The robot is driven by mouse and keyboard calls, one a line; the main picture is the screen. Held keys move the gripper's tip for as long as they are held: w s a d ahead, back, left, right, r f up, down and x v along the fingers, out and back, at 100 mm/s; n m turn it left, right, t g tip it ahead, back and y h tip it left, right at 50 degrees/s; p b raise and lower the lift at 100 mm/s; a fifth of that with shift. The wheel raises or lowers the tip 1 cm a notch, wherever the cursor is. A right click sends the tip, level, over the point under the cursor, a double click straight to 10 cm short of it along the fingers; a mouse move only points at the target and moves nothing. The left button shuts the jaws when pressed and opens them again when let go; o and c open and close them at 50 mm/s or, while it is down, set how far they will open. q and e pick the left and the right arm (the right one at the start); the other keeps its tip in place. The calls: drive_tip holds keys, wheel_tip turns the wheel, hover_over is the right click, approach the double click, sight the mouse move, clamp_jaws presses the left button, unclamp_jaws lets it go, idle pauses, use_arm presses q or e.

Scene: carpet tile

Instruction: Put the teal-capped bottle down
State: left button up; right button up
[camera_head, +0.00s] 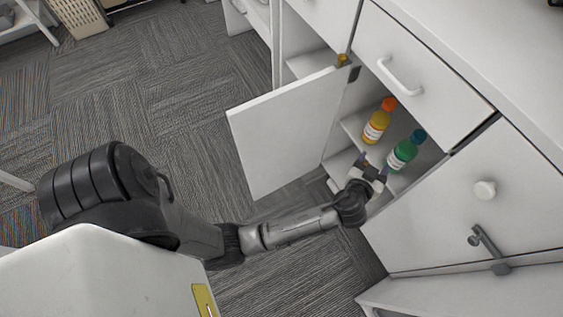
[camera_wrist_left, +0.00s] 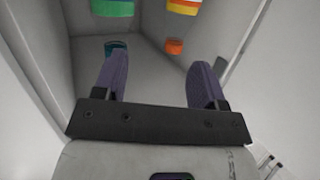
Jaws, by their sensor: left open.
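The teal-capped bottle (camera_head: 402,154), green with a white label, stands upright on a shelf inside the open cabinet. In the left wrist view its green body (camera_wrist_left: 113,7) is cut off at the top edge, and its teal cap (camera_wrist_left: 114,46) shows close to one finger. My left gripper (camera_head: 372,168) is open and empty at the cabinet opening, just in front of the bottle and apart from it. Its two purple-grey fingers also show in the left wrist view (camera_wrist_left: 160,85), with nothing between them. My right gripper is not in view.
An orange-capped yellow bottle (camera_head: 376,124) stands beside the green one, to its left. The open cabinet door (camera_head: 285,130) hangs left of my gripper. A closed drawer (camera_head: 420,75) lies above the opening. Carpet floor (camera_head: 150,80) at left is clear.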

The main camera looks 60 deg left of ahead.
use_arm(q)
drive_tip(key=s+a+f+m+g+h, duration=0.1)
drive_tip(key=s+a+f+g, duration=0.15)
drive_tip(key=s, duration=0.35)
drive_tip(key=s+a+f+g+h, duration=0.1)
drive_tip(key=s+f+g, duration=0.1)
drive_tip(key=s+f, duration=0.3)
drive_tip(key=s+d+m+g+h, duration=0.2)
drive_tip(key=s+m+g+h, duration=0.3)
drive_tip(key=s, duration=1.6)
drive_tip(key=shift+s+d+r+m+h, duration=0.25)
drive_tip(key=shift+s+r+m+h, duration=0.2)
drive_tip(key=shift+m, duration=0.25)
drive_tip(key=shift+w+g, duration=0.15)
drive_tip(key=shift+g, duration=0.1)
